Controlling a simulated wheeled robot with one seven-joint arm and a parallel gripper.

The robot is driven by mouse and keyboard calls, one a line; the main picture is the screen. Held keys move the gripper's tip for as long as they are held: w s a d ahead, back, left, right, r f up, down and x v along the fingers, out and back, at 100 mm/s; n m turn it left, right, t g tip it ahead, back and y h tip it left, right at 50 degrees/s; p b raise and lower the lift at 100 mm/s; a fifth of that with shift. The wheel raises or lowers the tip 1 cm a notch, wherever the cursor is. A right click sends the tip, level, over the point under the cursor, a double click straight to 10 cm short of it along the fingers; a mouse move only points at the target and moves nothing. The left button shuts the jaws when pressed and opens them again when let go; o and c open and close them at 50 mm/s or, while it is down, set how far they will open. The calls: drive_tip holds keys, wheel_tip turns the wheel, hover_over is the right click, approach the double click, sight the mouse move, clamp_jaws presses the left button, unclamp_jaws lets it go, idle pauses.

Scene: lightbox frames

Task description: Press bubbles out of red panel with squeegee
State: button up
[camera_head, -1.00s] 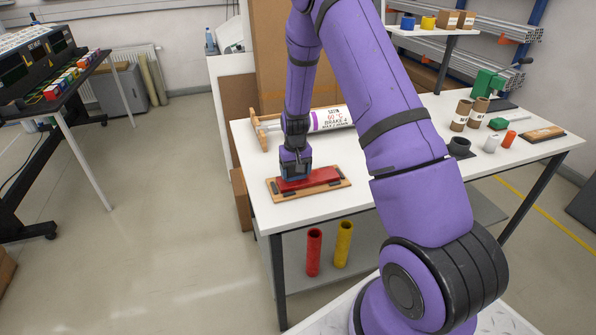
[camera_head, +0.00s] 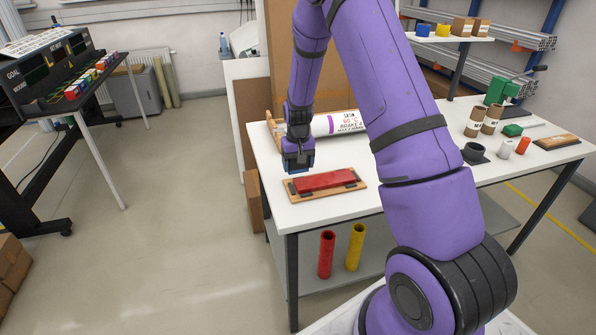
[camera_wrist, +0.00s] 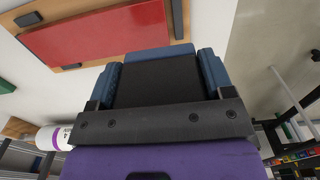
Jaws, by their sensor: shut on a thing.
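The red panel (camera_head: 325,181) lies flat on a wooden board (camera_head: 350,191) with dark clips near the front of the white table. In the wrist view the red panel (camera_wrist: 100,38) fills the upper left. My gripper (camera_head: 298,163) is raised just beyond the panel's left end, apart from it. It is shut on the squeegee, mostly hidden by the fingers; its blue edge (camera_wrist: 160,54) shows between the blue fingertips in the wrist view. No bubbles can be made out on the panel at this size.
A white roll (camera_head: 338,123) in a wooden holder lies behind the panel. A red tube (camera_head: 326,255) and a yellow tube (camera_head: 355,247) stand on the lower shelf. Cardboard tubes (camera_head: 474,122) and small parts are at the table's right. The table (camera_head: 268,167) is bare around the board.

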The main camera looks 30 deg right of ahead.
drive_tip(key=shift+r, duration=1.8)
